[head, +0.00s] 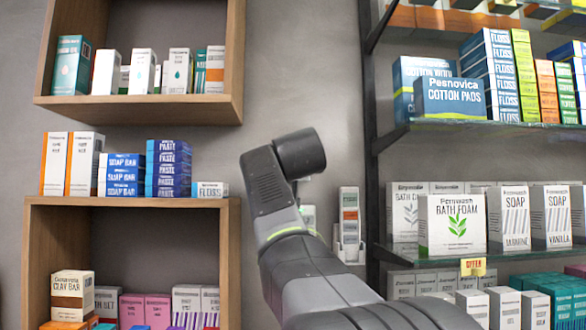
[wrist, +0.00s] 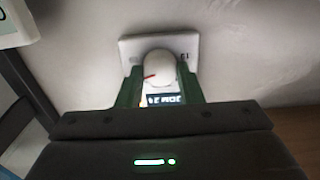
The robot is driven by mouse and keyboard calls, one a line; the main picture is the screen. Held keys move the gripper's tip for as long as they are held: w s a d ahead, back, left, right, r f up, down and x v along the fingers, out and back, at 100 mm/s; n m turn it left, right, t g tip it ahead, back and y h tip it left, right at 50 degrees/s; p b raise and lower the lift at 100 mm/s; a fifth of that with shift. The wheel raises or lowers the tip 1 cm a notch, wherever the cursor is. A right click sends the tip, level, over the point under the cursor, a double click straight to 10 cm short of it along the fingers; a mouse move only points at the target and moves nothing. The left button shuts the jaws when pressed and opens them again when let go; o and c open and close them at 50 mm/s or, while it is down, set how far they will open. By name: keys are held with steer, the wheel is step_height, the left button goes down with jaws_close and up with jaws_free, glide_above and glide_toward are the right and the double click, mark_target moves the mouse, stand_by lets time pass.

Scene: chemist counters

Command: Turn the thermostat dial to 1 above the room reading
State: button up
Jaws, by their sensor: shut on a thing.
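The thermostat is a white plate (wrist: 189,44) on the grey wall in the wrist view. Its round white dial (wrist: 160,66) carries a red pointer mark towards the left of the picture. My gripper (wrist: 159,82) has its two green fingers on either side of the dial, shut on it. A small dark display (wrist: 165,100) with pale characters shows between the fingers. It is partly hidden and seems upside down, so I cannot read it surely. In the head view my arm hides most of the thermostat; a pale edge (head: 308,216) shows beside the arm.
A small wall holder with cartons (head: 349,222) is just right of my arm. Wooden shelves (head: 130,204) with boxes stand left. A glass-shelved rack (head: 371,150) with soap and bath foam boxes stands close on the right. Bare wall lies above my arm.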

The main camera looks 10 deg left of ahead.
steer(key=shift+f, duration=0.1)
steer(key=o, duration=1)
steer(key=shift+s, duration=0.1)
steer(key=b+v, duration=0.3)
steer(key=v, duration=1)
steer(key=shift+s+d, duration=0.1)
steer(key=shift+s, duration=0.2)
steer(key=shift+w, duration=0.1)
steer(key=p+x, duration=0.3)
steer(key=x, duration=1)
steer(key=shift+w, duration=0.35)
steer(key=shift+s, duration=0.1)
